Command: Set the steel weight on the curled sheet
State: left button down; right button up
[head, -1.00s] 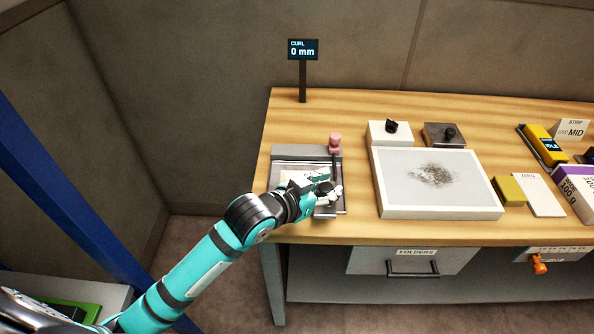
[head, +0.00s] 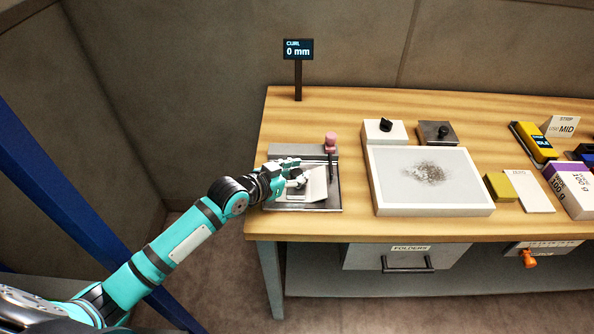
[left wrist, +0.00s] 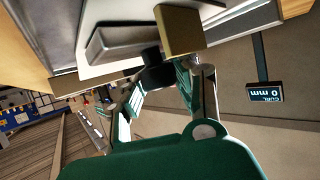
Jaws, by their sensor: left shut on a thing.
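My left gripper (head: 294,177) is over the metal plate (head: 284,207) of the curl stand, at the left end of the bench. It is shut on the steel weight, a grey block (left wrist: 118,40) with a dark knob; the fingers close at the knob. The fingers hide much of the weight in the head view. The curled sheet (head: 317,186) is pale, with a raised flap just right of the fingertips. I cannot tell whether the weight touches the sheet. My right gripper is not in view.
The curl display (head: 298,49) behind reads 0 mm. A pink knob (head: 331,139) rises on a post close beside the gripper. A white tray (head: 430,210) with a dark speckled patch, two knobbed blocks (head: 385,131) (head: 437,133) and a yellow block (head: 499,186) stand to the right.

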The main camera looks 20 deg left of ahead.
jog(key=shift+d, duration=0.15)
pick_arm(q)
jog(key=shift+f, duration=0.1)
jog(key=c, duration=1)
grip_release()
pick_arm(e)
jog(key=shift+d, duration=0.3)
pick_arm(q)
jog(key=shift+r, duration=0.2)
jog(key=p+v, duration=0.7)
jog(key=v, duration=0.3)
jog(key=shift+s+a+r+p, duration=0.15)
jog(key=shift+s+r+p, duration=0.1)
jog(key=shift+p, duration=0.15)
jog(key=shift+s+a, duration=0.3)
jog(key=shift+s, duration=0.3)
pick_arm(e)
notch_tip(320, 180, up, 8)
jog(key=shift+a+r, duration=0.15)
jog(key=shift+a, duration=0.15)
